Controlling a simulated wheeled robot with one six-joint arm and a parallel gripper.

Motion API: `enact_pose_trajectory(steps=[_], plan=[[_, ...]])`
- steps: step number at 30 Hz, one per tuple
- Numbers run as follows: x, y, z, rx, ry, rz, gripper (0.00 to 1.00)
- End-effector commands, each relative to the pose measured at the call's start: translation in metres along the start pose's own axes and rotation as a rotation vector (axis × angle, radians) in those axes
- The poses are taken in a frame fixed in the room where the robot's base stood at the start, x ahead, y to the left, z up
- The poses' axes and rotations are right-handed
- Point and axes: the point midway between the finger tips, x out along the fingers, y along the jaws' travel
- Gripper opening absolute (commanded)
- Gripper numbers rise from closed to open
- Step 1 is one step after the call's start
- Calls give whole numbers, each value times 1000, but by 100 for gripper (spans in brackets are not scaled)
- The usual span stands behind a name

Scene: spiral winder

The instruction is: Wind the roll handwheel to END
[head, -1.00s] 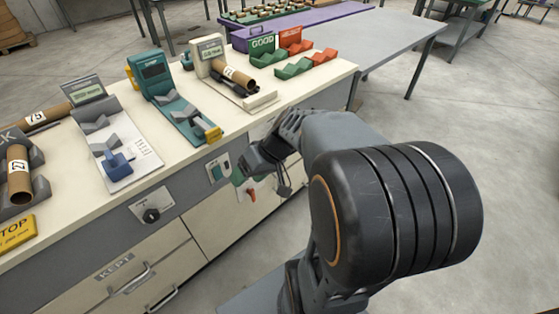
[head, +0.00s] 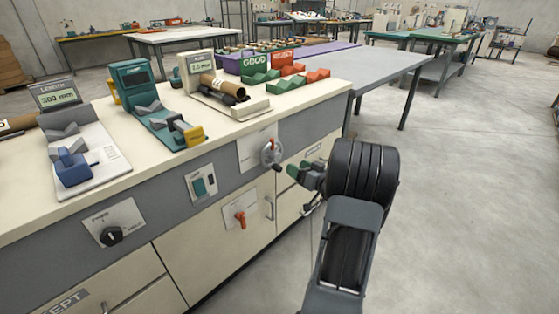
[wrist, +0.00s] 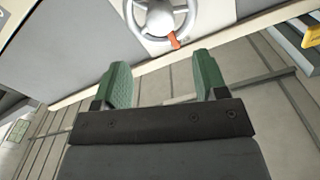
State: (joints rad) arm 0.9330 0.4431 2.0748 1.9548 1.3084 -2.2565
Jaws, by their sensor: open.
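The handwheel (head: 271,153) is a small grey wheel on a white plate on the bench front, below the roll gauge. It also shows at the top of the wrist view (wrist: 160,17), with a red-orange pointer or mark (wrist: 174,41) at its lower rim. Any END lettering is too small to read. My gripper (head: 294,170) is open and empty, just right of and slightly below the wheel in the head view. In the wrist view my gripper's green fingers (wrist: 161,84) are spread apart below the wheel, not touching it.
A red lever (head: 240,218) and a green switch (head: 201,186) are on the bench front left of the wheel. A black knob (head: 111,236) is further left. The roll gauge with a brown tube (head: 224,89) stands on the bench top. Floor to the right is clear.

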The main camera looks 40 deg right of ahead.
Motion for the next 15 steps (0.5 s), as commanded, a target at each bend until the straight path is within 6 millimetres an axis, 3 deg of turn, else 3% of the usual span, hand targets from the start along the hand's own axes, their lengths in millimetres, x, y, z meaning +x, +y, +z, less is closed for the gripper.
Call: enact_pose_trajectory(steps=[6,15], plan=[[44,-1,1,0,-2,-4,66],[82,-1,1,1,-2,-3,66]])
